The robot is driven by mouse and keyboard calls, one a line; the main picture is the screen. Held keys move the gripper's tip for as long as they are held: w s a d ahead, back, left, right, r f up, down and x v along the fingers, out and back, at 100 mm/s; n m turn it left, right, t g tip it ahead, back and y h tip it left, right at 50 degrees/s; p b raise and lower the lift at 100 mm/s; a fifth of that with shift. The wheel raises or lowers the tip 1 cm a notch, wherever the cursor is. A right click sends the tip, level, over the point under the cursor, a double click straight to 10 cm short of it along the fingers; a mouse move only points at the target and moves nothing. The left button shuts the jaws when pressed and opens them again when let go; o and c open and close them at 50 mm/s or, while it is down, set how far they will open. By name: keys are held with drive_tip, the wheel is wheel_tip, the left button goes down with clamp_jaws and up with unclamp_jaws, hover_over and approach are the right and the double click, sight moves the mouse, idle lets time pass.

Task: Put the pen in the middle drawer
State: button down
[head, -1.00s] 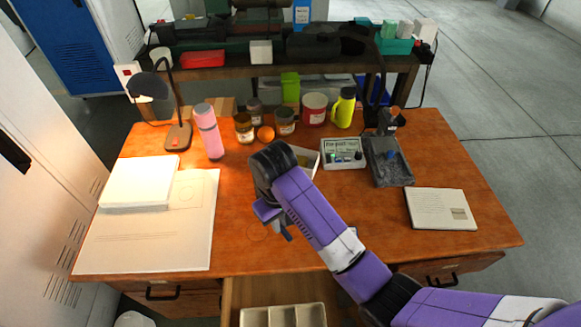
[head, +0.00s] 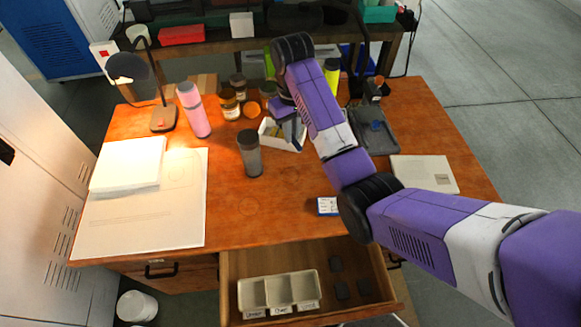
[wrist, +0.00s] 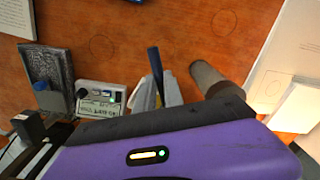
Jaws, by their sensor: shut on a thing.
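My gripper (head: 290,118) is over the back middle of the desk, at the small white box (head: 282,137). In the wrist view its grey fingers (wrist: 158,92) are shut on a dark blue pen (wrist: 153,62), which sticks out beyond the fingertips. In the head view I cannot clearly make out the pen. The middle drawer (head: 384,302) is pulled open under the desk's front edge. In it stands a white tray (head: 268,278) with three labelled compartments, their labels too small to read surely. Several dark pieces (head: 342,290) lie to the tray's right.
A grey tumbler (head: 250,156) stands in front of the white box, also beside the fingers in the wrist view (wrist: 208,76). A pink bottle (head: 194,112), lamp (head: 163,118) and jars are further back left. A small blue-and-white box (head: 327,206) lies near the front edge.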

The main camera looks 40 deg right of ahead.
drive_tip(key=b, duration=0.3)
hover_over(291, 172)
wheel_tip(291, 172, down, 10)
drive_tip(key=shift+d+f, duration=0.1)
drive_tip(key=shift+f, duration=2.85)
drive_tip(key=shift+f, duration=0.2)
drive_tip(key=c, duration=1.5)
unclamp_jaws()
drive_tip(key=shift+o, duration=0.2)
drive_tip(key=shift+r, duration=0.1)
wheel_tip(291, 172, up, 12)
drive_tip(key=shift+r, duration=0.15)
